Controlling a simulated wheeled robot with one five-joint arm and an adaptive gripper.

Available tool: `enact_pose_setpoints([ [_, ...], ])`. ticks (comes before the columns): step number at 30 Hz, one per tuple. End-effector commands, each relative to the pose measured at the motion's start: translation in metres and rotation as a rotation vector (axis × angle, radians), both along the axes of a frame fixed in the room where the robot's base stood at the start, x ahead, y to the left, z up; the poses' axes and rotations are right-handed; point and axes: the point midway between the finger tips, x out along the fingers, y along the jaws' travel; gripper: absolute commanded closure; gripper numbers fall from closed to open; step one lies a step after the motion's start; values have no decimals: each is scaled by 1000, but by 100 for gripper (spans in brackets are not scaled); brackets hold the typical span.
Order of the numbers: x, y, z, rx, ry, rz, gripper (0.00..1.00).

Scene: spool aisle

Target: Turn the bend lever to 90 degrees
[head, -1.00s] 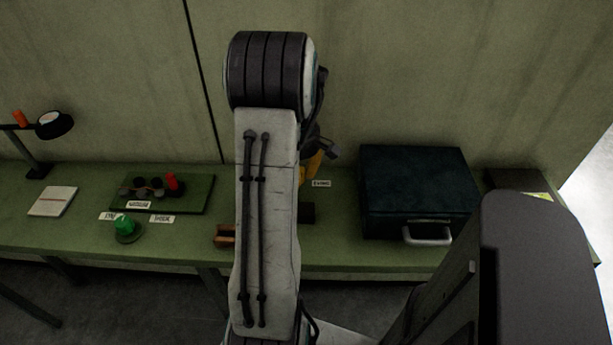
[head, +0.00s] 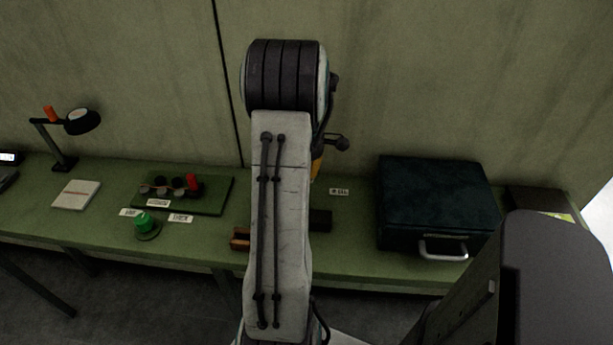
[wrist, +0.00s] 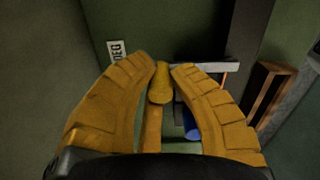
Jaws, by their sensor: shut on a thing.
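In the wrist view, the yellow fingers of my gripper (wrist: 163,72) are closed in on both sides of a yellow, round-ended handle (wrist: 159,88), which I take to be the bend lever. The handle sits between the fingertips, and an orange-yellow stem shows below it. A grey metal bar (wrist: 205,67) and a blue part (wrist: 190,124) lie just right of the handle, partly hidden by the right finger. In the head view, my arm hides the lever and nearly all of the gripper. The lever's angle cannot be read.
The green bench holds a dark case (head: 437,197) at right, and a green tray (head: 215,196), a green button (head: 144,223), a notebook (head: 76,194) and a lamp (head: 82,122) at left. A wooden piece (wrist: 270,97) is near the gripper. A wall stands behind.

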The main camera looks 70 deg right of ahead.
Motion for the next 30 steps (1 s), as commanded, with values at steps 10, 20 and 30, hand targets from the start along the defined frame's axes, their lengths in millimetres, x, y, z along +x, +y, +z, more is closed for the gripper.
enact_pose_setpoints([
  [10, 0, 3, -3, 10, 4, 2, 100],
  [20, 0, 1, -1, 5, 2, 1, 55],
  [30, 0, 0, 4, 0, 0, 1, 55],
])
